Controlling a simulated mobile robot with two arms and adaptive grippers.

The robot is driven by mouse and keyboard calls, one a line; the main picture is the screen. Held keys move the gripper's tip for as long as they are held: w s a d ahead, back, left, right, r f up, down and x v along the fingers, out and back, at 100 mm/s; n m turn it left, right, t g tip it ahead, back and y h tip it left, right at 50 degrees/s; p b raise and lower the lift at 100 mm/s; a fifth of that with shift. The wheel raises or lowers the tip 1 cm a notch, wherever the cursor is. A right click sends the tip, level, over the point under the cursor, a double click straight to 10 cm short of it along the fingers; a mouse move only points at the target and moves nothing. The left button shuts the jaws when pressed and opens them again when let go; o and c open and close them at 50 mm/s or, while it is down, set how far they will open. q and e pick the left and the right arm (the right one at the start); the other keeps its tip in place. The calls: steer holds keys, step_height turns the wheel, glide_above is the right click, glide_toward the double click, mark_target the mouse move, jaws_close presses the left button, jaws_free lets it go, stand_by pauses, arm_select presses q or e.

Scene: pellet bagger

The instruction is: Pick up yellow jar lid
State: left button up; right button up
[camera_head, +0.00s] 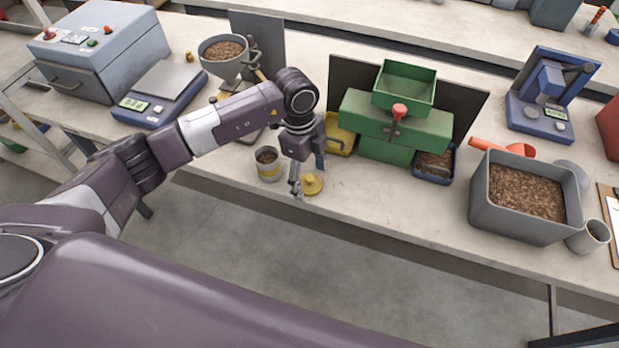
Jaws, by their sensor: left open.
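The yellow jar lid (312,184) lies on the bench near its front edge, with a small raised knob on top. My left gripper (304,187) is open and comes down from above at the lid. Its fingers are at the lid's left and back side; I cannot tell whether they touch it. A jar with a yellow band (269,164), open and holding brown pellets, stands just left of the lid. My right gripper is not in view.
A green machine (395,125) stands behind and right of the lid, with a yellow tray (341,137) at its left. A grey pellet bin (522,200) is at the right. A scale (160,95) and hopper (223,62) are left. The bench front between lid and bin is clear.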

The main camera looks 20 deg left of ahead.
arm_select(q)
steer(key=shift+f, duration=0.1)
steer(key=shift+c, duration=0.4)
steer(key=c, duration=0.9)
